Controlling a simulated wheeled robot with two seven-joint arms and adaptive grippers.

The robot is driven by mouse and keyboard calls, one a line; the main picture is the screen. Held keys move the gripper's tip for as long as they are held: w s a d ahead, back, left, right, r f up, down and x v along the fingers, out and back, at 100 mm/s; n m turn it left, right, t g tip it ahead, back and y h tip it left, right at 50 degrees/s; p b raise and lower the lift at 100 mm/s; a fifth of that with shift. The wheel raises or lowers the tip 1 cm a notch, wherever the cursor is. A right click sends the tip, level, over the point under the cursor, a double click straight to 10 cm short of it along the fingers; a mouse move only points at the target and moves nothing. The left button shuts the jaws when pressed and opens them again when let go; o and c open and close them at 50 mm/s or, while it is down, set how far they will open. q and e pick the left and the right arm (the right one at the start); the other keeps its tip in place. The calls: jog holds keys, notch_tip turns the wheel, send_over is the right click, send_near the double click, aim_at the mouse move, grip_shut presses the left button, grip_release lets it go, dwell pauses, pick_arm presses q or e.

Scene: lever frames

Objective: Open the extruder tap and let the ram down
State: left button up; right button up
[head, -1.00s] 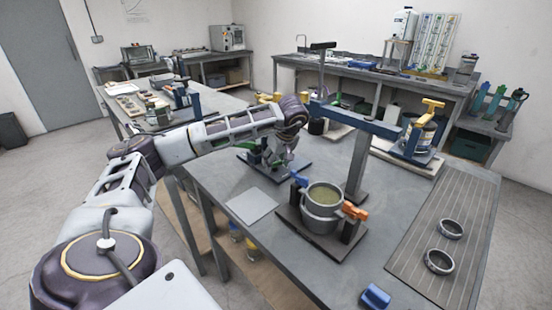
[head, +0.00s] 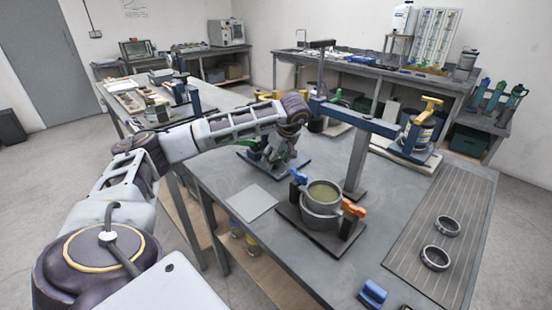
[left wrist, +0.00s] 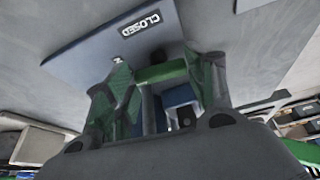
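My left gripper (head: 265,155) is low over a dark base plate on the near table, partly hidden by its own wrist. In the left wrist view its two green-padded fingers (left wrist: 163,88) stand apart. A green bar (left wrist: 160,72) lies between them; I cannot tell if they touch it. A blue part (left wrist: 180,98) shows below the bar. The dark blue plate (left wrist: 110,35) beyond carries the word CLOSED. I cannot make out which part is the tap. A blue beam (head: 350,118) on a grey post (head: 357,160) stands to the right. My right gripper is not in view.
A metal pot (head: 321,205) with blue and orange clamps stands in front of the post. A grey square plate (head: 252,203) lies left of it. Two dark rings (head: 435,257) rest on a striped mat (head: 410,262). A blue block (head: 372,292) lies at the front edge.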

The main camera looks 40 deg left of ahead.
pick_arm(q)
jog(key=o, duration=0.3)
jog(key=shift+o, duration=0.2)
jog(key=shift+d+r, duration=0.1)
jog(key=shift+r, duration=0.05)
jog(key=w+v, duration=0.1)
jog(key=v, duration=1)
jog(key=shift+s+r, duration=0.2)
jog(key=shift+s, duration=0.3)
jog(key=shift+d, duration=0.1)
jog(key=shift+c, duration=0.4)
